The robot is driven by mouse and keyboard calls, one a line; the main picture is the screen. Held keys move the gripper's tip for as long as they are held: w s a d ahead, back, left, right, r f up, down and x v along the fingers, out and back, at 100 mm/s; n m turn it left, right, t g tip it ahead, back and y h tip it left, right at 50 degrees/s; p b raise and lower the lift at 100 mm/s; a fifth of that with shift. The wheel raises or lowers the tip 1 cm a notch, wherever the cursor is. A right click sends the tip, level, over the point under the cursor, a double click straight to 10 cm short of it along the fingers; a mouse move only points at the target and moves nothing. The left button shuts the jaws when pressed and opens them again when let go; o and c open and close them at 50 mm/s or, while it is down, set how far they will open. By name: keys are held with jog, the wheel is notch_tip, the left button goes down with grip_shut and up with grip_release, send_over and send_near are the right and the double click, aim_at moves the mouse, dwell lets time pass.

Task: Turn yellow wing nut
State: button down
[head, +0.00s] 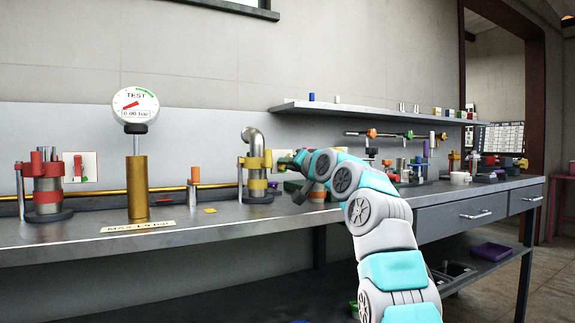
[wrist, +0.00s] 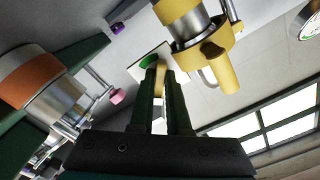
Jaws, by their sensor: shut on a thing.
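My gripper (wrist: 161,72) points at a white wall plate (wrist: 140,66) with a green patch. Its two dark fingers are shut on a small yellow piece, the yellow wing nut (wrist: 160,67), which shows as a narrow strip between the fingertips. Most of the nut is hidden by the fingers, so its angle cannot be told. In the head view my gripper (head: 287,163) is just right of the yellow-banded clamp post (head: 257,170) and hides most of the plate. The yellow clamp also shows in the wrist view (wrist: 222,68), right of the fingers.
A test gauge (head: 135,105) on a brass post and a red-banded post (head: 47,187) stand left on the grey bench (head: 130,248). An orange-banded cylinder (wrist: 32,78) is left of my gripper. A shelf (head: 370,113) hangs above. The bench front is fairly clear.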

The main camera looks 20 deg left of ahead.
jog(key=shift+w+f+n, duration=0.1)
jog(key=shift+f+n, duration=0.05)
jog(key=shift+n, duration=0.15)
jog(key=shift+d+n+p, duration=0.1)
jog(key=shift+n+p, duration=1.2)
jog(key=shift+n, duration=1.5)
jog(key=c, duration=1.2)
grip_release()
jog(key=shift+o, duration=0.2)
